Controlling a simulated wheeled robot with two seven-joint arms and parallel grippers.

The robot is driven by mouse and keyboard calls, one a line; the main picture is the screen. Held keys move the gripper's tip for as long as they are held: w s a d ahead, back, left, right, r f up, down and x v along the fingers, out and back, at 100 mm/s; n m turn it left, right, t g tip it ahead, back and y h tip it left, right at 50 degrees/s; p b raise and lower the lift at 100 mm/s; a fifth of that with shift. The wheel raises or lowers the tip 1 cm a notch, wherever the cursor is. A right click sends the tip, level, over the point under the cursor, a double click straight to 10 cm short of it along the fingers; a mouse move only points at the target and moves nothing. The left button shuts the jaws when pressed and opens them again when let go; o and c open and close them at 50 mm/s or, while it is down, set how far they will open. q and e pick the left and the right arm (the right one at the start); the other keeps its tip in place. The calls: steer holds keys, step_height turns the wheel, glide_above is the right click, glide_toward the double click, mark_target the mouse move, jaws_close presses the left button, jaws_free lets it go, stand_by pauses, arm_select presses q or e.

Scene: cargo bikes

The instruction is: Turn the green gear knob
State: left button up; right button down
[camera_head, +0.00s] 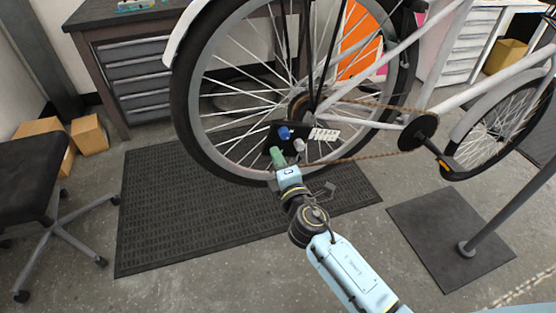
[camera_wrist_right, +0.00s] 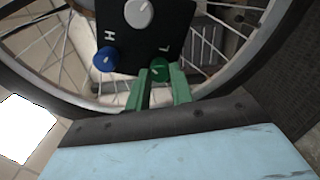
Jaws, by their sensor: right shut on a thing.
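The green gear knob (camera_wrist_right: 160,68) sits at the corner of a black panel (camera_wrist_right: 150,42) marked H and L, in the right wrist view. My right gripper (camera_wrist_right: 160,76) has green fingers on either side of this knob and is shut on it. In the head view my right gripper (camera_head: 277,158) reaches up to the lower edge of the panel by the rear wheel and hides the green knob. A blue knob (camera_head: 285,133) and a white knob (camera_head: 299,145) sit beside it on the panel. My left gripper is in neither view.
The bike's rear wheel (camera_head: 196,104) stands right behind the panel, with the chain and crank (camera_head: 418,132) to the right. A black mat (camera_head: 160,205) lies below. An office chair (camera_head: 35,190) and cardboard boxes (camera_head: 88,134) stand at the left.

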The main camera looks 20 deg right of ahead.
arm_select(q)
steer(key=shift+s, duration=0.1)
arm_select(e)
steer(key=c, duration=1.2)
jaws_free()
steer(key=shift+c, duration=0.2)
steer(key=shift+s, duration=0.1)
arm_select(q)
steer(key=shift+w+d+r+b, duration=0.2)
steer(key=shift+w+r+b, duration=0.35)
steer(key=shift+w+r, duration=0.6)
arm_select(e)
steer(key=s, duration=1.3)
steer(key=shift+d, duration=0.25)
steer(key=shift+s, duration=0.1)
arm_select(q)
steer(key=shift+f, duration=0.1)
